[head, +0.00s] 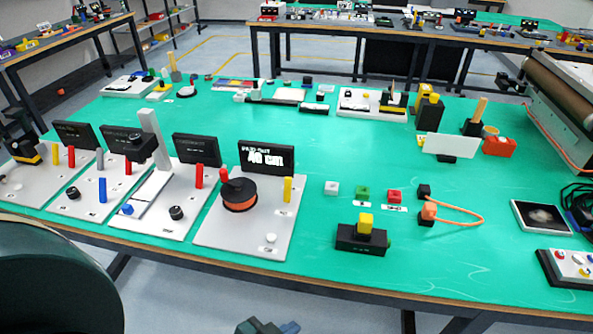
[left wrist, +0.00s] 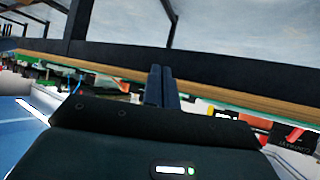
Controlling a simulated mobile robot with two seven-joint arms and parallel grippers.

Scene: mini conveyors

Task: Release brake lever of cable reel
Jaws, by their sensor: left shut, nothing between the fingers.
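The cable reel (head: 240,199), an orange drum with a black top, sits on a light grey board at the front of the green table. A red knob (head: 224,175) stands up at its left side. A yellow upright lever (head: 288,190) stands on the board to the right of the reel; no label shows which is the brake. My left gripper (head: 268,326) is low at the bottom edge, in front of the table and apart from the board. In the left wrist view its dark fingers (left wrist: 163,86) are together and empty. My right gripper is not in view.
A black display (head: 266,157) stands behind the reel, and a white button (head: 271,238) is at the board's front. Similar boards with red and blue posts stand to the left. A black block with a yellow cube (head: 365,221) is to the right. The table's front edge (head: 330,288) lies before my gripper.

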